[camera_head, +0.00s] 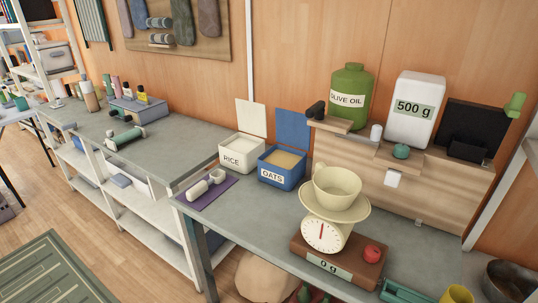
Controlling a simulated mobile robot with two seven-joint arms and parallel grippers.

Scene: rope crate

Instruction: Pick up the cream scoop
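The cream scoop (198,190) lies on a purple mat (220,191) at the left end of the grey workbench. Its thick handle lies to the lower left and its small cup to the upper right. Nothing touches it from above. Neither of my grippers is in view.
Behind the scoop stand open bins, rice (233,158) and oats (269,176), with lids raised. The bench front is fairly clear.

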